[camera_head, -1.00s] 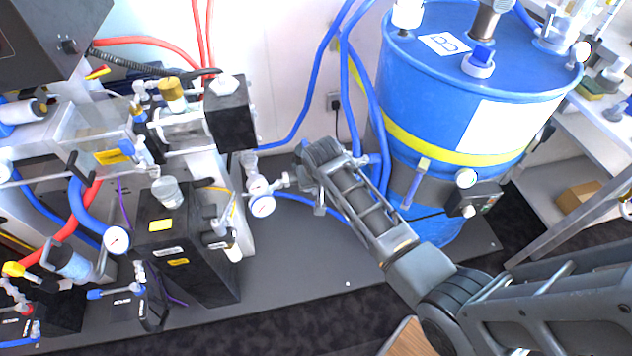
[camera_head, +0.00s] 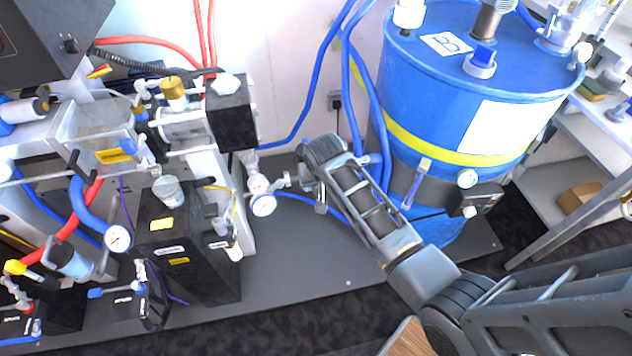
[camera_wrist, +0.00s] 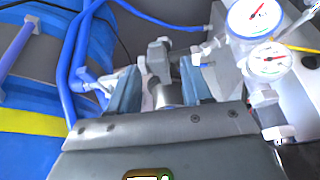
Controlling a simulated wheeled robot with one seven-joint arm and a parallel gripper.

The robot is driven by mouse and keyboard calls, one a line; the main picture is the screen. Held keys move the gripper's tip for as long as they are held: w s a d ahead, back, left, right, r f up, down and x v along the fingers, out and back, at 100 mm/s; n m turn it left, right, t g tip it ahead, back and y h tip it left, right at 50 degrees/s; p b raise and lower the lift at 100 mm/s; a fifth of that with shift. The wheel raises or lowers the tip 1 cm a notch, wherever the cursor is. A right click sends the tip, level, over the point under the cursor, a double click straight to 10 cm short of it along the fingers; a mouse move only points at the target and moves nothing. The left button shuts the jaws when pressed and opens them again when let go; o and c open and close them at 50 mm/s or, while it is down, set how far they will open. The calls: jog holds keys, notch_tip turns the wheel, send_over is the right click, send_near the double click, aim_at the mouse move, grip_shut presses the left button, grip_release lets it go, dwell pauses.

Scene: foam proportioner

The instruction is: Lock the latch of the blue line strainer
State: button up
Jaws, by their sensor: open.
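My gripper (camera_wrist: 160,88) is open in the wrist view, with one finger on either side of a grey fitting (camera_wrist: 160,60) and a short metal cylinder. I cannot tell whether the fingers touch them. In the head view my gripper (camera_head: 308,184) is low, between the gauges and the blue drum, and its own wrist hides much of what is in front of it. The strainer on the blue line and its latch cannot be told apart clearly; the grey fitting between the fingers may be part of it.
The blue drum (camera_head: 455,85) with a yellow band stands right of my gripper. Blue hoses (camera_head: 374,100) run down beside it. Two pressure gauges (camera_head: 263,205) are close on the left, by a black tank (camera_head: 190,265). The grey floor plate (camera_head: 290,268) in front is clear.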

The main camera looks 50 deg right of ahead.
jog(key=v, duration=0.6)
jog(key=shift+s, duration=0.15)
